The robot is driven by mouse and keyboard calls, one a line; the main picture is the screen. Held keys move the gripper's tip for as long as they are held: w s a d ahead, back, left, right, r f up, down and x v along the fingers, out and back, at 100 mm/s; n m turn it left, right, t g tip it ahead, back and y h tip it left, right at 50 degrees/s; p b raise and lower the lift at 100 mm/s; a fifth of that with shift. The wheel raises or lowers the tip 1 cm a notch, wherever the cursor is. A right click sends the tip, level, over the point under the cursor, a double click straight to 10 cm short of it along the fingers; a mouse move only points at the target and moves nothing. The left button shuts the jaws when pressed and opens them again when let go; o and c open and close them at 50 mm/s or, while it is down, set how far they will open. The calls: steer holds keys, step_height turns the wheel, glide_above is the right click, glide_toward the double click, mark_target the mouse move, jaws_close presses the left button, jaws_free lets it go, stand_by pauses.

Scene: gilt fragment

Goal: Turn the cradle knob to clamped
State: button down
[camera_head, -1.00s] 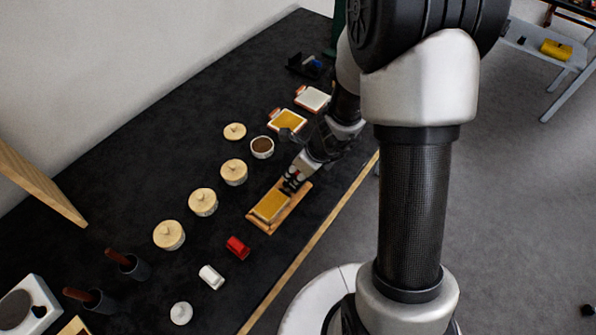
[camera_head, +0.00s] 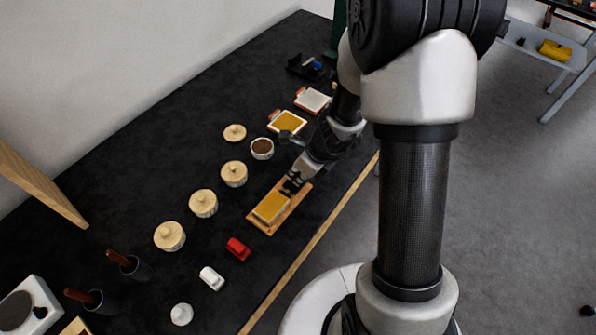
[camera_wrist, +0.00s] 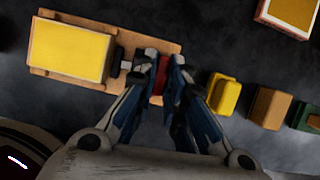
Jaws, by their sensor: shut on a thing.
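The cradle is a wooden base (camera_head: 266,231) holding a yellow-gold block (camera_head: 271,207); in the wrist view the base (camera_wrist: 118,75) and the block (camera_wrist: 68,50) are at upper left. A dark shaft and grey block (camera_wrist: 127,67) lie between the gold block and my fingers. My gripper (camera_head: 291,186) is at the cradle's far right end. In the wrist view my gripper (camera_wrist: 168,66) is shut on the knob, which the fingers mostly hide. A red patch (camera_wrist: 160,76) shows between the fingers. I cannot read the knob's setting.
Lidded round pots (camera_head: 203,203) stand left of the cradle. A red object (camera_head: 237,249) and a white one (camera_head: 211,279) lie nearer. Framed trays (camera_head: 287,122) lie beyond. Yellow (camera_wrist: 223,94), tan (camera_wrist: 270,108) and green (camera_wrist: 307,117) pieces sit right of my fingers.

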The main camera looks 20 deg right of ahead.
steer(key=n+p, duration=0.1)
steer(key=n, duration=0.1)
steer(key=n+g+y+p, duration=0.1)
steer(key=n+p, duration=0.1)
steer(key=shift+w+d+r+n+g, duration=0.1)
steer(key=shift+r+n+g, duration=0.05)
steer(key=shift+n+g, duration=0.2)
steer(key=n+p, duration=0.1)
steer(key=n, duration=0.1)
steer(key=n+g+p, duration=0.1)
steer(key=n+p, duration=0.1)
steer(key=shift+w+n+g+y, duration=0.1)
steer(key=shift+n+g+y, duration=0.15)
steer(key=shift+y, duration=0.15)
steer(key=n+g+p, duration=0.1)
steer(key=n, duration=0.2)
steer(key=shift+w+n+p, duration=0.1)
steer(key=shift+n+p, duration=0.2)
steer(key=shift+n, duration=0.1)
steer(key=shift+w+n+g+h, duration=0.15)
steer(key=shift+n+g, duration=0.35)
steer(key=shift+n, duration=0.55)
steer(key=shift+s+n+g+h, duration=0.1)
steer(key=shift+n+g+h, duration=0.3)
steer(key=shift+n, duration=0.65)
steer(key=shift+f, duration=0.2)
steer(key=c, duration=1.6)
jaws_free()
steer(key=shift+c, duration=0.2)
